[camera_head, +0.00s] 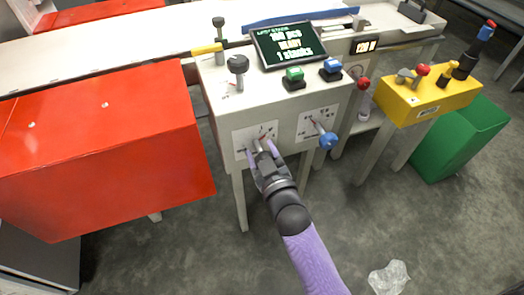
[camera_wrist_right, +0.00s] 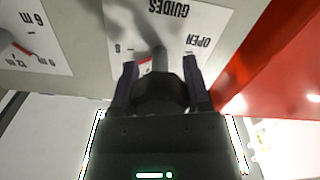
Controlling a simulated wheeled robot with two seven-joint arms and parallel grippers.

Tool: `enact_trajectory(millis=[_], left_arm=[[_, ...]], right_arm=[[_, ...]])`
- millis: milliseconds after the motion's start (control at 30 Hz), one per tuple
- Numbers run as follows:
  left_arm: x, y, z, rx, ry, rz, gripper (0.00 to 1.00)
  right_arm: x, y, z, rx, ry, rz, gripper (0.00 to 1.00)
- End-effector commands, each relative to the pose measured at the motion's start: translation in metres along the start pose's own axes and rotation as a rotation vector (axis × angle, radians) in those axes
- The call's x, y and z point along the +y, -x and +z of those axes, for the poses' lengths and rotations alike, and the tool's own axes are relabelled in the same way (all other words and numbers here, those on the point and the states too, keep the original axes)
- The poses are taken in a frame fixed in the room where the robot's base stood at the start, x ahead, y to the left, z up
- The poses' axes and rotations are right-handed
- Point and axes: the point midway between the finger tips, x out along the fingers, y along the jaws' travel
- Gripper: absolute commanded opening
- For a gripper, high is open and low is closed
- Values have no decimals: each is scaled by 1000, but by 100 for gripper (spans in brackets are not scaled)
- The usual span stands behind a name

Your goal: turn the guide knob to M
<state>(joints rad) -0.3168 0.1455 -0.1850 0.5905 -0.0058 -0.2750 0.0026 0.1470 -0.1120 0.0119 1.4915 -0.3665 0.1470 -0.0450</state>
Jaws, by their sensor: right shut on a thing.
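The guide knob (camera_wrist_right: 160,92) is a dark round knob on a grey shaft, on the white guides panel (camera_wrist_right: 190,20) on the front of the white machine. My right gripper (camera_wrist_right: 160,85) is shut on it, a finger on each side. In the right wrist view the panel appears upside down, with GUIDES and OPEN readable. A bit of red shows beside the shaft near a small mark, but the setting cannot be told. In the head view my right gripper (camera_head: 262,149) covers most of the knob. My left gripper is not in view.
A second dial with a blue knob (camera_head: 328,141) is to the right. A black knob (camera_head: 238,64), green button (camera_head: 294,74) and display (camera_head: 288,45) are on top. A red cabinet (camera_head: 100,150) stands close left; a yellow box (camera_head: 425,98) stands right.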

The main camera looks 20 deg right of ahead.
Motion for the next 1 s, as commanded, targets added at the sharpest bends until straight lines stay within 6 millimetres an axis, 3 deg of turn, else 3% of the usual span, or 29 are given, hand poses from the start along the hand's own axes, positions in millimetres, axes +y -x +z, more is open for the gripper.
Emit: enact_trajectory(millis=[333,367,500,833,1000], left_arm=[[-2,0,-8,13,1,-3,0],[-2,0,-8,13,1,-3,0],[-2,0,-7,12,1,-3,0],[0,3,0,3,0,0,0],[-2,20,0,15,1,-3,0]], right_arm=[[0,0,1,-3,-1,-1,2],[0,0,1,-3,-1,-1,65],[0,0,1,-2,-1,-1,95],[0,4,-1,-1,-1,0,96],[2,35,-5,-2,-1,0,96]])
